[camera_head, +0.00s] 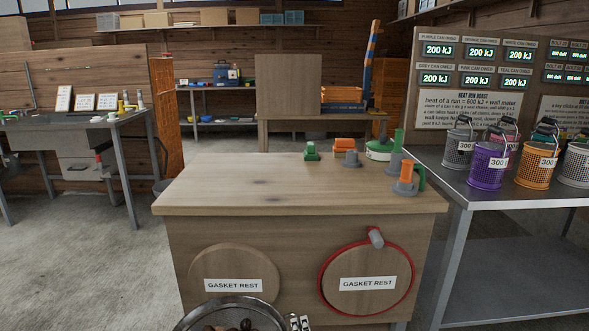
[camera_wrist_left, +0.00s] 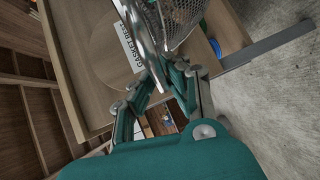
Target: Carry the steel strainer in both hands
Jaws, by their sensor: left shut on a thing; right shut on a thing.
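The steel strainer (camera_head: 236,299) shows at the bottom edge of the head view, with several brown chestnuts (camera_head: 246,324) in it. Its lower part is cut off there. In the left wrist view its mesh wall and rim (camera_wrist_left: 183,15) fill the top middle. My left gripper (camera_wrist_left: 158,72) is shut on the strainer's edge; its exact contact is partly hidden. My right gripper (camera_head: 299,323) shows only in part at the strainer's right side, shut on it. The left gripper is out of the head view.
A wooden bench (camera_head: 270,185) stands ahead, with two round gasket rests on its front, the right one ringed in red (camera_head: 411,270). Green, orange and grey items stand at its back right. A metal table (camera_head: 455,182) with several mesh cans is at right. Floor is clear at left.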

